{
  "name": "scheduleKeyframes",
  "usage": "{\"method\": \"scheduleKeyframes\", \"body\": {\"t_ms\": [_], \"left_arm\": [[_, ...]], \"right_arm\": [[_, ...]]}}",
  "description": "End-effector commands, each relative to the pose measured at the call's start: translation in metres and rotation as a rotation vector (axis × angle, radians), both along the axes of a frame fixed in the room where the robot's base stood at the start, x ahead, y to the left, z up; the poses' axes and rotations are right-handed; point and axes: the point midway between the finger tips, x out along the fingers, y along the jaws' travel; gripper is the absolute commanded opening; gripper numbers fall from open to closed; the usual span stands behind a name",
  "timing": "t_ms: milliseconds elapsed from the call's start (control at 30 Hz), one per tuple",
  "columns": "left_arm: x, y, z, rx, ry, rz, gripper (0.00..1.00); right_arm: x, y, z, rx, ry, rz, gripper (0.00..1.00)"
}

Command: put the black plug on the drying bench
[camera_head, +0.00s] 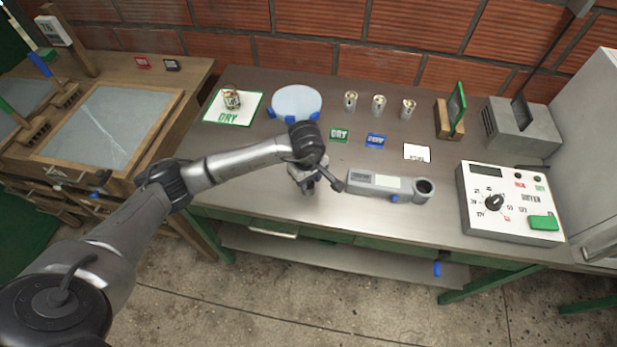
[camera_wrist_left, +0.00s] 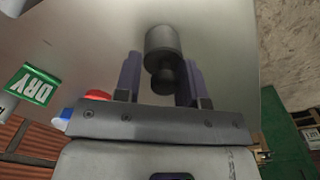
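The black plug (camera_wrist_left: 163,42) shows in the left wrist view as a dark grey cylinder with a small knob (camera_wrist_left: 164,76) at its near end. The knob lies between the two fingers of my left gripper (camera_wrist_left: 160,82), which stand apart; a gap shows on at least one side. In the head view my left gripper (camera_head: 318,184) is low over the steel bench (camera_head: 240,170), just left of a grey meter (camera_head: 388,187). The plug is hard to tell from the dark fingers there. My right gripper is out of view. Which bench is the drying bench is not clearly marked.
A wooden bench (camera_head: 170,85) with framed panels stands at the left. A dial box (camera_head: 508,205) stands right. The front left strip looks clear.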

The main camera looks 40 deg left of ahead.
Motion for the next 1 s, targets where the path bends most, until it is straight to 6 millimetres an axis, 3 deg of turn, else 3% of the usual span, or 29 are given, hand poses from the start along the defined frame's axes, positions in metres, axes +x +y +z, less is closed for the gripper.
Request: {"method": "scheduleKeyframes", "body": {"t_ms": [133,500,1000], "left_arm": [[0.000,0.000,0.000,0.000,0.001,0.000,0.51],[0.000,0.000,0.009,0.001,-0.001,-0.001,0.51],[-0.003,0.000,0.096,0.000,-0.002,0.000,0.51]], "right_arm": [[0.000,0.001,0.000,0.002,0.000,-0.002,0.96],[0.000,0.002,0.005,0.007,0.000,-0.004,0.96],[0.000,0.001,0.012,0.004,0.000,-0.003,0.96]]}}
